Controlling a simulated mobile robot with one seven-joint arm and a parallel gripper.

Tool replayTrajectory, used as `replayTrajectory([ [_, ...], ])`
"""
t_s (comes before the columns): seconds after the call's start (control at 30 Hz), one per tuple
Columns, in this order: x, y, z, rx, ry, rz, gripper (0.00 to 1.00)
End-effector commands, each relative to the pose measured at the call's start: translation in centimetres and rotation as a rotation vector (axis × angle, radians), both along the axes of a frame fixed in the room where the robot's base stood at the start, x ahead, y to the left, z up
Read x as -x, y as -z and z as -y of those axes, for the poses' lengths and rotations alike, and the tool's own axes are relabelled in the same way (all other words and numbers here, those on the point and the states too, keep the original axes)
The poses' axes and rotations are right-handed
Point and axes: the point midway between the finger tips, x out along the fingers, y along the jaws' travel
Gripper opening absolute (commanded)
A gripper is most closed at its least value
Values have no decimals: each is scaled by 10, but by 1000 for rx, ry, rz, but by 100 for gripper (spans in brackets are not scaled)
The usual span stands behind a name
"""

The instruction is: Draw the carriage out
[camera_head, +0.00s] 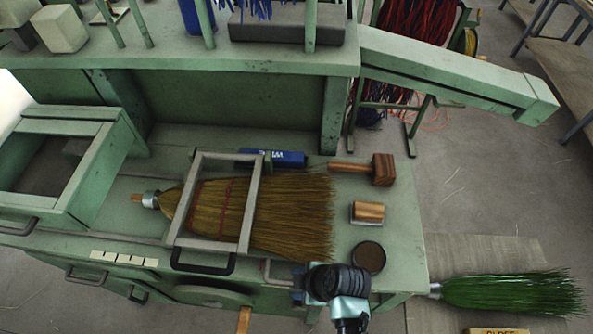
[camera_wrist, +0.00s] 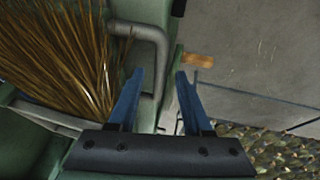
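A pale metal frame (camera_head: 250,205), which looks like the carriage, lies across the straw broom (camera_head: 295,215) on the green bench. A black handle (camera_head: 203,265) sits at its front edge. A grey bent handle (camera_head: 268,270) is on the bench front to the right of it. My gripper (camera_head: 298,284) is at the bench front, just right of the grey handle. In the wrist view my gripper (camera_wrist: 159,75) is open, with two blue fingers apart. The grey handle (camera_wrist: 150,35) shows between and beyond the fingertips; I cannot tell whether they touch it. Straw fills the upper left there.
A wooden mallet (camera_head: 380,169), a wood-topped block (camera_head: 367,212) and a dark round tin (camera_head: 368,257) stand right of the broom. A green open box frame (camera_head: 100,185) is at left. A green-bristled broom (camera_head: 510,293) lies at lower right.

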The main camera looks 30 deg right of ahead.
Motion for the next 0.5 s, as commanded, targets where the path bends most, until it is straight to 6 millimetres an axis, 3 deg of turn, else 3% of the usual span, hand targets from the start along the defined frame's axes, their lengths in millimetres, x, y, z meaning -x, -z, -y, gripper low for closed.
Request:
replayTrajectory([
  [0.27, 1, -6, 1, 0, -1, 5, 50],
  [0.5, 14, -37, 9, 1, 1, 5, 50],
])
